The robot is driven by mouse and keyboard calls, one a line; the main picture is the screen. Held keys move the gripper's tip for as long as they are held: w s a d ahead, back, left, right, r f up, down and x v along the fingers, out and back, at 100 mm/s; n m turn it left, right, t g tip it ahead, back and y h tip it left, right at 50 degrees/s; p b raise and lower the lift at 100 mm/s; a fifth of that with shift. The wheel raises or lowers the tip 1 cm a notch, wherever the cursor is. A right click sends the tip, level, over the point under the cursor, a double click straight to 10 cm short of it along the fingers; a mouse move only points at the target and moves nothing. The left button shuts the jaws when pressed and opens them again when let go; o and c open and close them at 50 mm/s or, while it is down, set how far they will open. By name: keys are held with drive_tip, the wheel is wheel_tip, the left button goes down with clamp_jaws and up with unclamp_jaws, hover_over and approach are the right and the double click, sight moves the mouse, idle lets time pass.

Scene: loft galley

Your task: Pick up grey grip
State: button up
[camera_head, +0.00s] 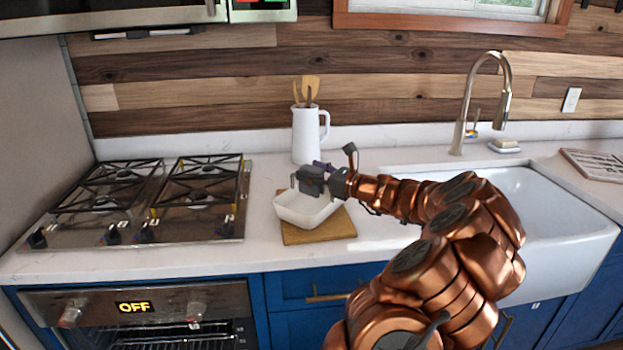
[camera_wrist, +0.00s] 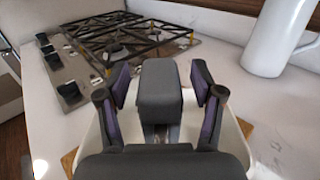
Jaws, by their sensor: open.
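The grey grip is a dark grey block (camera_wrist: 160,88) that shows between my fingers in the wrist view. In the head view it appears as a dark grey shape (camera_head: 309,184) over the white dish (camera_head: 296,213). My gripper (camera_wrist: 160,74) is open, with one purple-padded finger on each side of the block and a visible gap at each side. In the head view my gripper (camera_head: 322,170) reaches in from the right above the dish. The lower part of the block is hidden by my gripper, so I cannot tell what it rests on.
The dish sits on a wooden board (camera_head: 318,232). A white pitcher with utensils (camera_head: 305,137) stands just behind. A gas hob (camera_head: 140,200) is at left, a white sink (camera_head: 555,215) with a tap at right. Counter between hob and board is clear.

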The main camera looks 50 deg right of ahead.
drive_tip(key=c, duration=1.3)
drive_tip(key=shift+o, duration=0.2)
